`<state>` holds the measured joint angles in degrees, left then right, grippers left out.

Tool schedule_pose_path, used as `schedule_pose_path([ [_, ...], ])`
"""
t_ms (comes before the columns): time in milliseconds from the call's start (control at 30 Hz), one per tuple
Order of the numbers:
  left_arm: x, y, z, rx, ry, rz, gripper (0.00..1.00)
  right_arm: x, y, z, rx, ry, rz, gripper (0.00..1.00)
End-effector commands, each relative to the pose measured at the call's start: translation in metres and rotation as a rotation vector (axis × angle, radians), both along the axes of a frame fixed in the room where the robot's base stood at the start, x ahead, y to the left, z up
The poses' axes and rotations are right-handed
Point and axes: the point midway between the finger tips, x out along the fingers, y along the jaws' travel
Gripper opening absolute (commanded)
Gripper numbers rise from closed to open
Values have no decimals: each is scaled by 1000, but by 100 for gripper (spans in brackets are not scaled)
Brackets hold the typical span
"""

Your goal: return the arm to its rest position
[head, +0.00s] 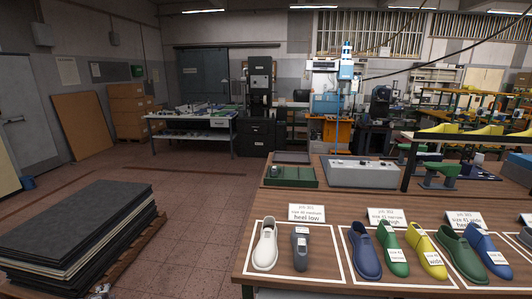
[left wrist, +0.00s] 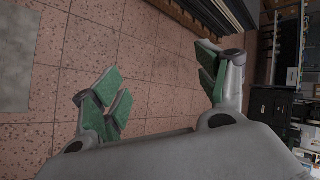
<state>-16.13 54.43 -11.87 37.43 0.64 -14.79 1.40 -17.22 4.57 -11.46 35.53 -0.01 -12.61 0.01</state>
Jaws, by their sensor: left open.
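My left gripper (left wrist: 165,90) shows in the left wrist view with its green-padded fingers spread wide apart. It is open and empty, above the tiled floor (left wrist: 150,60). In the head view a wooden table (head: 215,0) is not under either gripper.
In the head view a wooden table (head: 350,204) at the right bears shoes and lasts, among them a white one (head: 265,246) and a blue one (head: 364,252), with job cards. A stack of dark sheets (head: 80,220) stands at the left. The floor between is clear.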

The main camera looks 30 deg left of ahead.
Motion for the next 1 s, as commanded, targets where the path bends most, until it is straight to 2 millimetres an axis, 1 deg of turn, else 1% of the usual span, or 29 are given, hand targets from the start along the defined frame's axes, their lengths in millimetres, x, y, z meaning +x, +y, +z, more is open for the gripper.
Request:
schedule_pose_path([
  [33, -12, 5, 0, 6, 19, -9, 74, 0, 0, 0, 0, 0, 0, 40],
  [100, -26, 10, 0, 10, 41, -25, 74, 0, 0, 0, 0, 0, 0, 40],
  [167, -25, -3, -13, -10, 35, -22, 74, 0, 0, 0, 0, 0, 0, 40],
  [367, -36, -36, -47, -62, 34, -5, 74, 0, 0, 0, 0, 0, 0, 40],
  [467, -42, -57, -68, -94, 32, 5, 74, 0, 0, 0, 0, 0, 0, 40],
  [567, -50, -84, -92, -134, 32, 17, 74, 0, 0, 0, 0, -1, 0, 40],
  [667, -58, -119, -120, -182, 32, 31, 74, 0, 0, 0, 0, -1, 0, 40],
  [800, -70, -170, -157, -250, 30, 51, 74, 1, 0, 0, 0, -1, 0, 40],
  [867, -74, -193, -171, -280, 30, 60, 74, 0, 0, 0, 0, -1, 0, 40],
  [900, -77, -209, -181, -300, 30, 66, 74, 1, 0, 0, 0, -1, 0, 40],
  [967, -81, -233, -195, -330, 29, 74, 74, 1, 0, 0, 0, -1, 0, 40],
  [1000, -84, -249, -203, -350, 30, 81, 74, 1, 0, 0, 0, -1, 0, 40],
])
